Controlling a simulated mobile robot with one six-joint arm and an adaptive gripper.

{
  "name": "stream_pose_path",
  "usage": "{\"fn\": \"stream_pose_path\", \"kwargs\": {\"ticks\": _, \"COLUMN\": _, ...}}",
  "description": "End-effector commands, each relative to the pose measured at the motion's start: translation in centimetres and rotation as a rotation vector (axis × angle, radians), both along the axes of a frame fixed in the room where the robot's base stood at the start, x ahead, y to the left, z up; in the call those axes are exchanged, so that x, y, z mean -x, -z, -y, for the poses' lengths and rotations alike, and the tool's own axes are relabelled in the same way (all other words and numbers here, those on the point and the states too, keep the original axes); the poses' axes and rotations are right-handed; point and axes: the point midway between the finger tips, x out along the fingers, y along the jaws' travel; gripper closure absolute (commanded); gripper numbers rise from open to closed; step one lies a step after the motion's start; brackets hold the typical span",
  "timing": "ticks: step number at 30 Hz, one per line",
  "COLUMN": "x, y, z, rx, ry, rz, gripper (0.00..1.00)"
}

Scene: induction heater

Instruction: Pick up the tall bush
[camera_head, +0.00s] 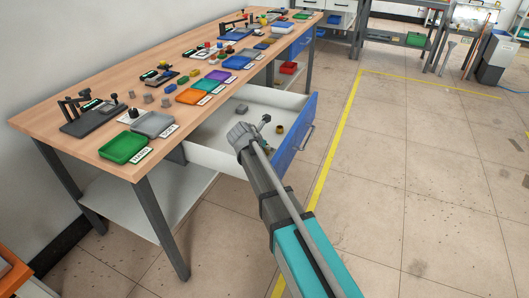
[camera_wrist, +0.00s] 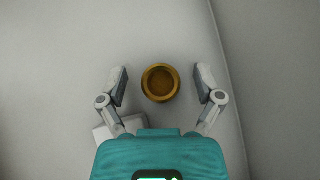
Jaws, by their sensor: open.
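A round brass-coloured bush (camera_wrist: 160,83) with a dark hollow centre stands on the pale drawer floor in the wrist view, seen from above. My gripper (camera_wrist: 161,75) is open, with one finger on each side of the bush and a visible gap on both sides. Neither finger appears to touch it. In the head view, my gripper (camera_head: 262,123) is over the open drawer (camera_head: 207,138), and a small brass-coloured piece (camera_head: 280,129) shows beside it. The bush's height cannot be judged from above.
A pale block (camera_wrist: 104,132) lies partly hidden behind my gripper's left side. The drawer wall (camera_wrist: 228,80) runs close on the right. The wooden workbench (camera_head: 85,95) above holds a green tray (camera_head: 125,148) and several parts. The floor right of the drawer is clear.

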Motion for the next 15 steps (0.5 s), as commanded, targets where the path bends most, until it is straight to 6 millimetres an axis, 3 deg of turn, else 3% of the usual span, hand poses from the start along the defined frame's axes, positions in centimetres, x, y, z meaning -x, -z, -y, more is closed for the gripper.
{"fn": "stream_pose_path", "kwargs": {"ticks": 15, "x": 0.02, "y": -0.04, "z": 0.01, "rx": 0.000, "ry": 0.000, "rz": 0.000, "gripper": 0.15}}
